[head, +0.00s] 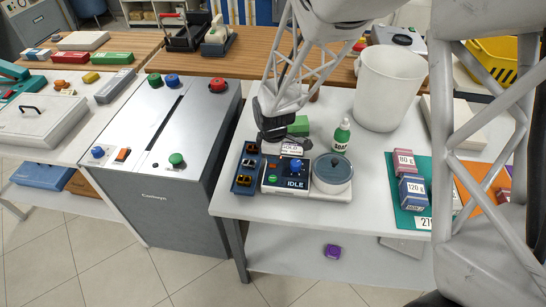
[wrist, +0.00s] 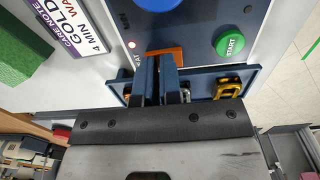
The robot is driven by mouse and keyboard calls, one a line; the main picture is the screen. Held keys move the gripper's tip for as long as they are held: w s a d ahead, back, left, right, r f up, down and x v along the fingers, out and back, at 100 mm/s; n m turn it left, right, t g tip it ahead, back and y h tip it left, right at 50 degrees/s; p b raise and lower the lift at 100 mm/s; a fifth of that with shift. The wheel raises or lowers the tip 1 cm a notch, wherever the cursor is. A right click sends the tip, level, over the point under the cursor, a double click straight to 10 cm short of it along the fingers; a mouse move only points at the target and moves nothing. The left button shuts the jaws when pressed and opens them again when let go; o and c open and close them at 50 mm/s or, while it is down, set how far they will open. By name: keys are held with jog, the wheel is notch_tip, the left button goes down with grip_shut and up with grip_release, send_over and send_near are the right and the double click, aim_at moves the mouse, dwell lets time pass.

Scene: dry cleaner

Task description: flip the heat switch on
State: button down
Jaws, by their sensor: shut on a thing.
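The heat switch (wrist: 178,52) is an orange rocker on the dark control panel, seen in the wrist view. The letters beside it are partly hidden. Which way the rocker is tilted I cannot tell. In the head view my gripper (head: 271,134) is over the back left of the small machine (head: 316,193), whose display reads IDLE; the switch is not clear there.
A green START button (wrist: 230,41) and a blue knob (wrist: 158,3) are near my fingers. A blue tray (head: 240,188) with small clips lies left of the machine.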

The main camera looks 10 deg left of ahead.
notch_tip(320, 180, up, 14)
dwell(0.7)
jog(key=s+d+r+m+t, duration=0.1)
jog(key=s+d+r+m, duration=0.35)
jog(key=d, duration=0.35)
jog(key=s+d+r+m, duration=0.4)
jog(key=s+d+r, duration=0.1)
jog(key=d, duration=0.4)
jog(key=s+d+r+m, duration=0.1)
jog(key=s+d+m, duration=0.4)
jog(key=s, duration=0.2)
jog(key=s+d+r+m+t, duration=0.1)
jog(key=s+d+m, duration=0.3)
jog(key=s, duration=0.4)
jog(key=shift+s+d+r+m, duration=0.2)
jog(key=shift+d+r+m, duration=0.2)
jog(key=shift+d, duration=0.35)
jog(key=shift+w+r, duration=0.1)
dwell(1.7)
